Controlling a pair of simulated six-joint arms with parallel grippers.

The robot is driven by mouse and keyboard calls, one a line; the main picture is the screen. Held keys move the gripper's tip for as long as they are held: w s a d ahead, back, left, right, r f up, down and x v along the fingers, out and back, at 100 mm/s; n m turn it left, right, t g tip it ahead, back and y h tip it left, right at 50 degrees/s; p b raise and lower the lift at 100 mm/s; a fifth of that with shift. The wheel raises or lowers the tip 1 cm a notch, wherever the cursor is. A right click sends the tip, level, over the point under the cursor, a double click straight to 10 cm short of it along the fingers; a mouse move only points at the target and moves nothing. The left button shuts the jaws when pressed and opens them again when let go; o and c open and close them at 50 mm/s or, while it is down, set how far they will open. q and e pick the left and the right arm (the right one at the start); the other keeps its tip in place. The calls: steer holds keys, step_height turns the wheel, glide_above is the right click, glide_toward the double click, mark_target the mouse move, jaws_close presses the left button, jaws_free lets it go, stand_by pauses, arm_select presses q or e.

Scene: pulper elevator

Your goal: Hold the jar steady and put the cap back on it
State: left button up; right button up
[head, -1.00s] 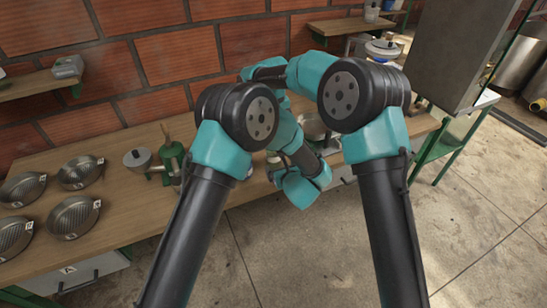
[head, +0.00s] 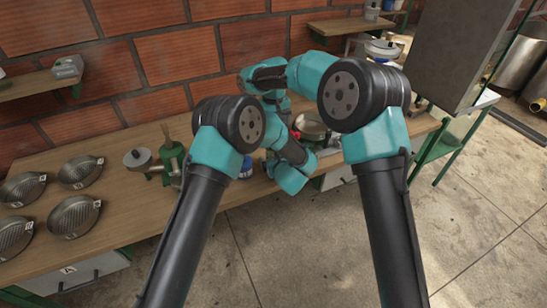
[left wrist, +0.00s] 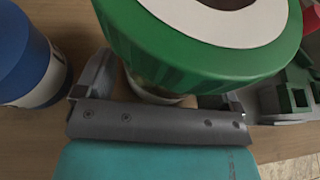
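In the left wrist view a jar's green cap (left wrist: 205,35) with a white disc on top fills the upper middle. A little of the jar body (left wrist: 155,93) shows beneath it; I cannot tell whether the cap is seated or only above it. My left gripper (left wrist: 165,90) has its fingers apart, one to each side below the cap. I see no clear finger contact with the jar. In the head view my arms hide the jar and both gripper tips. My right gripper is not in view.
A blue-lidded container (left wrist: 28,62) stands left of the jar; a blue one (head: 246,167) shows in the head view. A green grinder (head: 172,160), several dark pans (head: 75,215) and a metal bowl (head: 312,125) are on the wooden table (head: 120,205).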

arm_select(q)
jaws_close()
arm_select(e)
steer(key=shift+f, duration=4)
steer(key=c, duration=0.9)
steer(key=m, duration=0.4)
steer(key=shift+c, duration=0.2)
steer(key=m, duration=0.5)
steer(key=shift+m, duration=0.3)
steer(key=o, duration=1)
